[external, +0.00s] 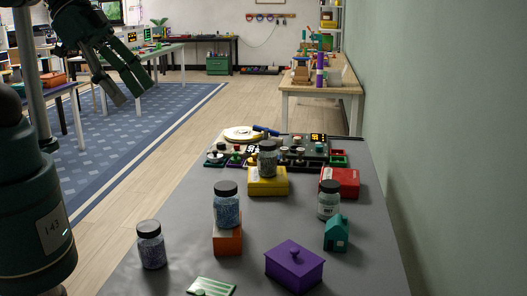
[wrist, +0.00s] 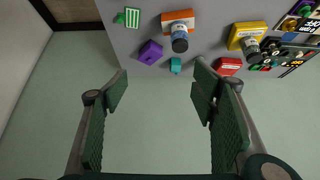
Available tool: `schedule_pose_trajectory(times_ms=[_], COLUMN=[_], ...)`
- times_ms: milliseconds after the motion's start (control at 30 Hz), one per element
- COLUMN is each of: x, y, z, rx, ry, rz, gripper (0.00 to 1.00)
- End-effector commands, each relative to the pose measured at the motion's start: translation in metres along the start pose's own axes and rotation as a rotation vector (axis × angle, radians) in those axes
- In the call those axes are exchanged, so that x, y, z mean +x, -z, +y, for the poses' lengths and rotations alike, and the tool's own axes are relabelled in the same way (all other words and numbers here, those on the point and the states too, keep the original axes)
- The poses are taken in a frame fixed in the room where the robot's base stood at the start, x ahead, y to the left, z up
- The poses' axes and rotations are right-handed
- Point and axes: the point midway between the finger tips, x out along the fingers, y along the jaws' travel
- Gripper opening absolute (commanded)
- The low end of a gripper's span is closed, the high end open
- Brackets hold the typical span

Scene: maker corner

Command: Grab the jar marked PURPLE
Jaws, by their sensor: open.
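Several dark-lidded jars stand on the grey table, and I cannot read a PURPLE mark on any. One jar (external: 151,246) with bluish contents stands at the table's left edge. Another bluish jar (external: 226,208) stands on an orange block and shows in the wrist view (wrist: 180,42). A jar (external: 267,163) with dull contents is on a yellow box. A pale-looking jar (external: 328,203) stands by a red box. My gripper (external: 131,91) is open and empty, high at the upper left of the external view. In the wrist view its fingers (wrist: 160,85) are spread, apart from every jar.
The red box (external: 346,181) and yellow box (external: 267,184) stand farther back, before cluttered trays. A wall borders the right side.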

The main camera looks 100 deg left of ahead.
Motion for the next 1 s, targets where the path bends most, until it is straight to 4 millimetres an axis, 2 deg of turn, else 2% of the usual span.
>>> schedule_pose_trajectory(times_ms=[267,1000], x=[0.019,0.122], y=[-0.005,-0.046], z=[0.003,0.022], rx=[0.108,0.734], ry=[-0.007,-0.119], rz=[-0.040,-0.252], gripper=[0.58,0.58])
